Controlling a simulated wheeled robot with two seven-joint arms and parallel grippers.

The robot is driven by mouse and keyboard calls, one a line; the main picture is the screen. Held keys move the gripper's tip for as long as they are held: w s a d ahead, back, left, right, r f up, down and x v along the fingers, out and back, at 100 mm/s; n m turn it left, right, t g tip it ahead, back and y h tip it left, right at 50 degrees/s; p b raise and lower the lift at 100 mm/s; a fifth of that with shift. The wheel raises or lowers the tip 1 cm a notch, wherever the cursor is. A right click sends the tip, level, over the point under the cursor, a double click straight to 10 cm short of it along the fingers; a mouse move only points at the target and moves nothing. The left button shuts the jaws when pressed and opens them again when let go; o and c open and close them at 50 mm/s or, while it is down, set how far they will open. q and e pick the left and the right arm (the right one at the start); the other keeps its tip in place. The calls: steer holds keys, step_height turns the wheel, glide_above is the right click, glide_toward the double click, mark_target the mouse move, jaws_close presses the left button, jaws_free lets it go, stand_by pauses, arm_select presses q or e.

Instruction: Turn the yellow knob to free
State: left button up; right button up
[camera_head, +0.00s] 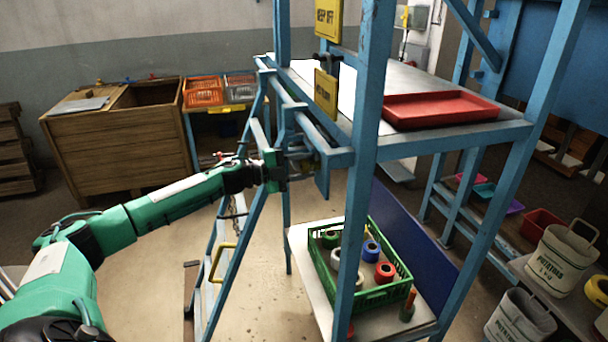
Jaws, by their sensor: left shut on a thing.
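My left gripper (288,167) is at the upper part of the blue steel frame, beside the blue post. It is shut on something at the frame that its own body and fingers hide. No yellow knob shows clearly, and I cannot tell whether it is the thing between the fingers. Yellow sign plates hang on the frame above, one reading KEEP OFF (328,18) and one lower plate (326,95). A yellow loop handle (222,262) is on the blue ladder (243,242) below the gripper. My right gripper is out of view.
A red tray (440,110) lies on the upper shelf. A green crate (383,297) with several rolls stands on the lower shelf. Wooden boxes (120,148) stand at back left. Potato sacks (556,262) sit at right.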

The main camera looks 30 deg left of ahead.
arm_select(q)
steer(key=m+b, duration=0.3)
steer(key=m, duration=0.1)
steer(key=shift+f+m+b, duration=0.15)
steer(key=shift+m+b, duration=0.15)
steer(key=shift+m, duration=0.1)
stand_by(0.4)
steer(key=o, duration=1)
